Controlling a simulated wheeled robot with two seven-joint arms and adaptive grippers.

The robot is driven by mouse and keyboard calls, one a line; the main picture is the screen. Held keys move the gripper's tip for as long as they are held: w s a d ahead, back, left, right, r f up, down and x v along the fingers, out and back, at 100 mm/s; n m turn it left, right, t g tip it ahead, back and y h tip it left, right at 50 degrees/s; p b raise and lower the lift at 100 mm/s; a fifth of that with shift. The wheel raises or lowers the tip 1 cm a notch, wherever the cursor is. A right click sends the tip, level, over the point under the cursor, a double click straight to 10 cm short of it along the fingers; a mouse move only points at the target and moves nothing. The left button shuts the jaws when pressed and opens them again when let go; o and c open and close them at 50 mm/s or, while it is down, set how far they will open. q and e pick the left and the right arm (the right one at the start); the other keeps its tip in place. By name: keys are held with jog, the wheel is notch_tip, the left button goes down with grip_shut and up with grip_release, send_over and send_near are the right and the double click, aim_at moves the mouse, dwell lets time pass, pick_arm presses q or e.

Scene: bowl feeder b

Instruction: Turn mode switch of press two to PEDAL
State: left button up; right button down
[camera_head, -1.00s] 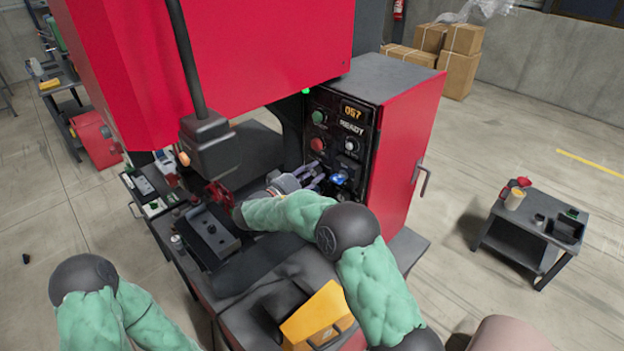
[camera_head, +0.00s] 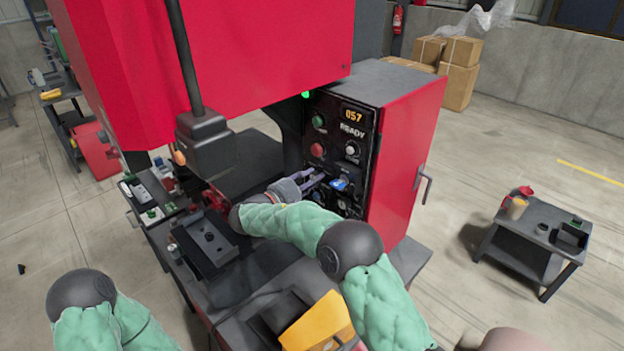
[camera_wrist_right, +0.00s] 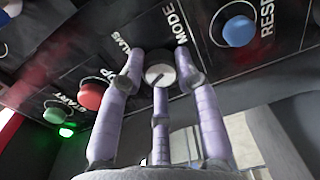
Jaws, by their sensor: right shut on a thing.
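The control panel (camera_head: 337,150) of the red press faces my right arm. My right gripper (camera_head: 318,178) is at its lower left part, beside the blue button (camera_head: 340,184), and hides the mode switch in the head view. In the right wrist view the mode switch is a round pale knob (camera_wrist_right: 160,72) with a dark pointer mark, next to the word MODE. The fingers of my right gripper (camera_wrist_right: 160,78) are shut around it. The position labels are too small or hidden to read. My left arm shows at the lower left; its gripper is out of view.
A red button (camera_head: 317,149) and a green button (camera_head: 319,121) are above my right gripper; a second pale knob (camera_head: 352,150) is to their right.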

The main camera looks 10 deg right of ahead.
jog(key=shift+w+a+r+n+p, duration=0.1)
jog(key=shift+n+p, duration=0.3)
jog(key=shift+n, duration=0.7)
jog(key=shift+r+n+p, duration=0.1)
jog(key=shift+n+p, duration=0.25)
jog(key=shift+n, duration=0.75)
jog(key=shift+f, duration=0.1)
jog(key=c, duration=1.1)
grip_release()
jog(key=shift+c, duration=0.2)
jog(key=shift+o, duration=1.2)
jog(key=shift+w+f, duration=0.1)
jog(key=shift+f, duration=0.05)
